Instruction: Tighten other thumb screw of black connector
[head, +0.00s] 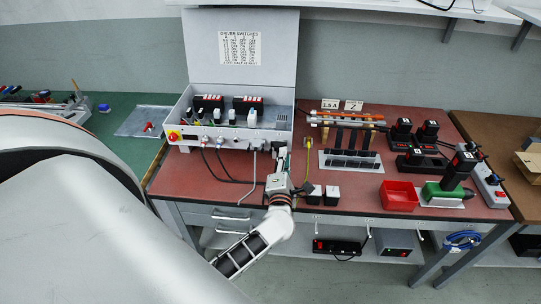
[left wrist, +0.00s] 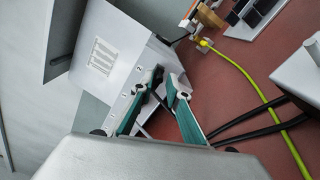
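The grey control box (head: 235,137) stands open at the back of the red table, with cables plugged into its front. Black cables (head: 206,160) hang from the left part of that front. The black connector and its thumb screws are too small or hidden to make out. My left gripper (head: 281,150) is at the front right corner of the box. In the left wrist view, its teal fingers (left wrist: 164,76) stand apart with a gap that narrows toward the tips, beside the box's labelled face. I see nothing clearly held. My right gripper is not in view.
A yellow cable (head: 307,158) runs down right of my left gripper; it also shows in the left wrist view (left wrist: 258,88).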

